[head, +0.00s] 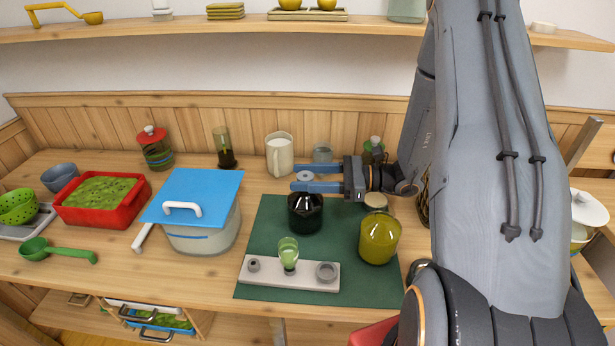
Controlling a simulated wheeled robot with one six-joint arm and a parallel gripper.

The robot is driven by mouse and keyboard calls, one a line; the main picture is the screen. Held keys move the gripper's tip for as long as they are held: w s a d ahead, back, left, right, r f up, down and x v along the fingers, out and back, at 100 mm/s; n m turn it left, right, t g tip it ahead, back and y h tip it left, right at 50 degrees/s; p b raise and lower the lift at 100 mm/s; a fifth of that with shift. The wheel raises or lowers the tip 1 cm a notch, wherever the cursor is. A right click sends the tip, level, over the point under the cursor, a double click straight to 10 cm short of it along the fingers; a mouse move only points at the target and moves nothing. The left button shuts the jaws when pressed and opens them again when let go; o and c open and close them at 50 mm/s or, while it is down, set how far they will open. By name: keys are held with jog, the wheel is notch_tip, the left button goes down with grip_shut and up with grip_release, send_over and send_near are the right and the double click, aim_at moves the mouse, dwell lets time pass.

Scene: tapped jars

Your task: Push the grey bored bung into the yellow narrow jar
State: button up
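My gripper (316,181), with two blue fingers, reaches left over the back of the green mat. A small pale grey round piece, which looks like the grey bored bung (304,176), sits between the fingers near their tips, and they appear shut on it. It shows above and behind a dark round jar (305,214). The yellow jar (380,241) stands upright on the mat's right side, to the right of and nearer than the gripper. A tan round cork-like piece (376,201) shows at its back edge; I cannot tell whether it touches the jar.
A pale rack (290,280) at the mat's front holds two grey ringed pieces and a green glass piece (289,252). A blue-lidded pot (200,225) stands left of the green mat (265,225). A cream pitcher (279,155) and glass jars stand behind.

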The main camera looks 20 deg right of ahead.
jog(key=c, duration=1)
jog(key=shift+r, duration=0.4)
jog(key=shift+r+p, duration=0.9)
jog(key=shift+r, duration=0.05)
jog(key=shift+r, duration=0.1)
notch_tip(320, 180, up, 6)
jog(key=p, duration=0.4)
